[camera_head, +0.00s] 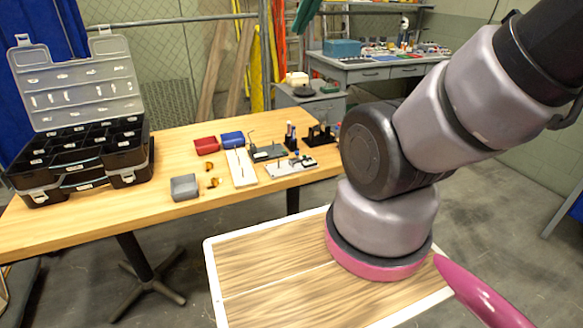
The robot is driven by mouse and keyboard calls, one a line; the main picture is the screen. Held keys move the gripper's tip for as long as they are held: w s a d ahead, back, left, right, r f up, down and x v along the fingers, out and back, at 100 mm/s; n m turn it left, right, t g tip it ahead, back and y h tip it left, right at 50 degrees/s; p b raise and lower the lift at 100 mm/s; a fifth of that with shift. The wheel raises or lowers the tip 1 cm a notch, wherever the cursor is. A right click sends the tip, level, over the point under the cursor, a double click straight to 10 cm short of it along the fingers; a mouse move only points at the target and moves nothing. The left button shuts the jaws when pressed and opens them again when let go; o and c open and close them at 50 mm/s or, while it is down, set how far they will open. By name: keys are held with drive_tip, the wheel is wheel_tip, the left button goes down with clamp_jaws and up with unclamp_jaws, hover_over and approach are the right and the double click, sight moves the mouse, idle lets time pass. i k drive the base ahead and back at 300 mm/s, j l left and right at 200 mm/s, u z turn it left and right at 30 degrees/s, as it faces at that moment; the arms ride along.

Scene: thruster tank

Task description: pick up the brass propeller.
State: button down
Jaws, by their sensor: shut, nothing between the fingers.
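Two small brass-coloured pieces lie on the wooden table between the grey bin and the white strip. The nearer brass piece (213,182) and the farther brass piece (208,166) are too small for me to tell which is the propeller. Both lie apart from my arm. My arm rises at the right and leaves the picture at the top right. My gripper is out of view.
On the wooden table (75,226) are a grey bin (184,187), red bin (206,145), blue bin (232,139), white strip (241,168) and dark plate (267,153). An open black organizer (78,165) fills the left end. Bare tabletop lies in front of the bins.

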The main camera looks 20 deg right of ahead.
sight(214, 180)
drive_tip(key=i+l+u, duration=0.1)
drive_tip(key=u, duration=0.3)
drive_tip(key=l+u, duration=0.6)
drive_tip(key=u, duration=0.2)
